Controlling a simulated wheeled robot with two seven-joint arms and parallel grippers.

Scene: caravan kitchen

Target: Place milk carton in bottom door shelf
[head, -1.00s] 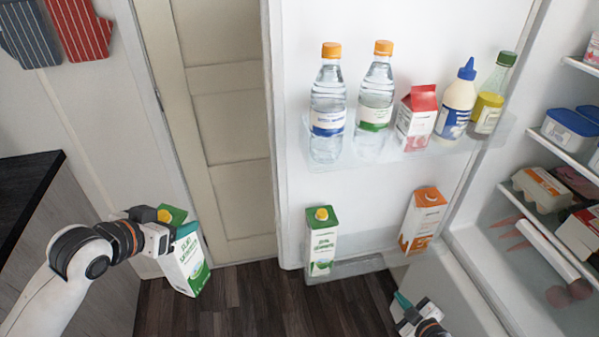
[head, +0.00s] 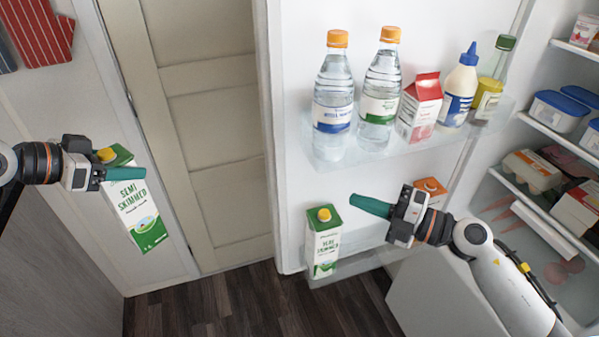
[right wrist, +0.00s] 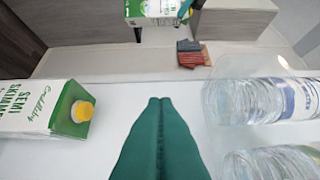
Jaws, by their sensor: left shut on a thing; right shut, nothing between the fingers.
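A green and white milk carton (head: 135,207) with a yellow cap is held in my left gripper (head: 112,173), at the left of the head view, slightly tilted and in the air. It also shows at the top of the right wrist view (right wrist: 155,10). The bottom door shelf (head: 345,268) holds a similar green and white carton (head: 323,245) at its left and an orange carton (head: 431,186), mostly hidden behind my right gripper. My right gripper (head: 354,199) is shut and empty, in front of the door just right of and above the green carton on the shelf.
The upper door shelf (head: 330,158) holds two water bottles (head: 333,100), a red and white carton (head: 420,105) and other bottles. The fridge interior (head: 540,110) with stocked shelves is at the right. Between the two shelf cartons the shelf looks free, partly covered by my right arm.

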